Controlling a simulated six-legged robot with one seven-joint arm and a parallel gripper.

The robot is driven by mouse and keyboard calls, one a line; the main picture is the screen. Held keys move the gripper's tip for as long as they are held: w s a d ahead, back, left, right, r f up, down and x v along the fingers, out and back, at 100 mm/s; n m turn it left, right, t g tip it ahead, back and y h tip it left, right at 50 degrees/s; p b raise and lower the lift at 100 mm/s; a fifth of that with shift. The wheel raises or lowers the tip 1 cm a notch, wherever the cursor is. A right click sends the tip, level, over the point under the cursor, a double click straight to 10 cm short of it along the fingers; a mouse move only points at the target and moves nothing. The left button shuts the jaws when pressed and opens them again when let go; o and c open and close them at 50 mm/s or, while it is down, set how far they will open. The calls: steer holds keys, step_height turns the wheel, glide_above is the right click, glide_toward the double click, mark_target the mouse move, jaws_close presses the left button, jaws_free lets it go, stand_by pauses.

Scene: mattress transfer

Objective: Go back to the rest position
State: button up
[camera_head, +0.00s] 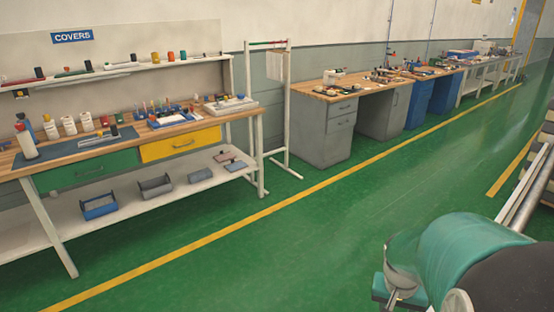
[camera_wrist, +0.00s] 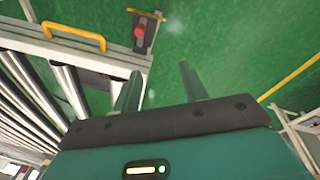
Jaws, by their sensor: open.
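My gripper (camera_wrist: 160,82) shows in the wrist view with its two fingers apart. Nothing is between them; green floor shows behind the gap. In the head view a teal and black rounded part of my own body fills the lower right, and my fingers cannot be made out there. No mattress can be seen in either view.
A roller conveyor (camera_wrist: 42,98) lies at the left of the wrist view, with a yellow handle (camera_wrist: 74,32) and a red button (camera_wrist: 139,32) near it. A workbench (camera_head: 100,204) and grey cabinet (camera_head: 322,132) line the wall. The green floor (camera_head: 330,225) between is clear.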

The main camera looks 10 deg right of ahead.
steer(key=s+a+r+n+t+y, duration=0.1)
steer(key=a+r+n, duration=0.3)
steer(key=a+r, duration=0.4)
steer(key=a+r+n+t+y, duration=0.1)
steer(key=a+r+n+t, duration=0.2)
steer(key=a+r, duration=0.5)
steer(key=a+t, duration=0.1)
steer(key=a, duration=0.4)
steer(key=shift+s+a+r+n+t, duration=0.2)
steer(key=shift+s+a+n+t, duration=0.1)
steer(key=shift+s+a+n, duration=0.1)
steer(key=shift+c, duration=0.7)
steer(key=shift+d, duration=0.15)
